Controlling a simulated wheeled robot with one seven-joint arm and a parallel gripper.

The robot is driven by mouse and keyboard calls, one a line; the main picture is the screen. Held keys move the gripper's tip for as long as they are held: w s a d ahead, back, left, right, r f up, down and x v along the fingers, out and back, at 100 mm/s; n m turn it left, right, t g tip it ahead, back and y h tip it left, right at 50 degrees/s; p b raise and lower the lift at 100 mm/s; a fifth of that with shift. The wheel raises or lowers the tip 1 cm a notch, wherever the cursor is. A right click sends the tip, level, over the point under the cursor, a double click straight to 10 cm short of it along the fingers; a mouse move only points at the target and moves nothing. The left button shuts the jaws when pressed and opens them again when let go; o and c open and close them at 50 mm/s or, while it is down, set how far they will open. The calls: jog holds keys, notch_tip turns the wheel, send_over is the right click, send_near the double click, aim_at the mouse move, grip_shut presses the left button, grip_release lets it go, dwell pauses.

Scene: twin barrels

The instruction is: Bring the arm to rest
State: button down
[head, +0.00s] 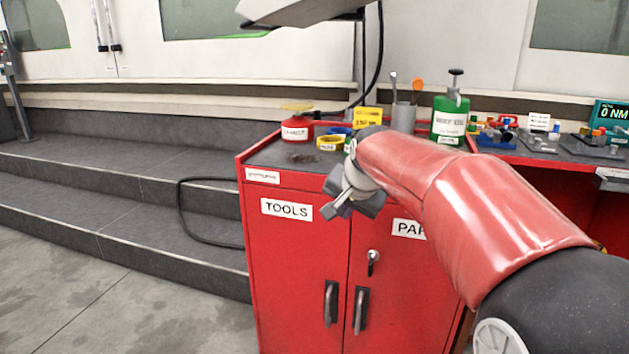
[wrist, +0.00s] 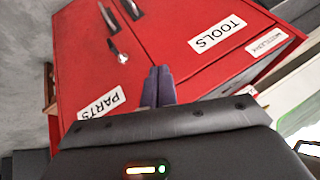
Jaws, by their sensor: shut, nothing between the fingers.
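My arm, in a red sleeve, reaches from the lower right of the head view toward the cabinet. My gripper (head: 335,211) is in front of the upper part of the red cabinet (head: 300,260), between its TOOLS and PARTS labels. In the wrist view my gripper (wrist: 158,70) shows two dark fingers pressed together with nothing between them. The cabinet also fills much of the wrist view (wrist: 170,35), appearing turned, with its handles at the upper left. My sleeve hides part of the PARTS label in the head view.
On the cabinet top stand a red tub (head: 297,128), a yellow tape roll (head: 330,143), a grey cup (head: 403,117) with tools and a green bottle (head: 450,119). Several small parts sit on the right bench. Grey steps (head: 110,190) and a black cable (head: 181,208) lie left; floor there is clear.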

jog(key=s+d+f+n, duration=0.1)
jog(key=s+f+n, duration=0.1)
jog(key=s, duration=0.8)
jog(key=s+d+f+n+g, duration=0.1)
jog(key=s+f, duration=0.3)
jog(key=s, duration=0.6)
jog(key=s+d+f+n+h, duration=0.1)
jog(key=s+f+n, duration=0.2)
jog(key=s, duration=0.7)
jog(key=shift+s+d+f+g, duration=0.25)
jog(key=shift+d+f+g, duration=0.05)
jog(key=shift+d, duration=0.05)
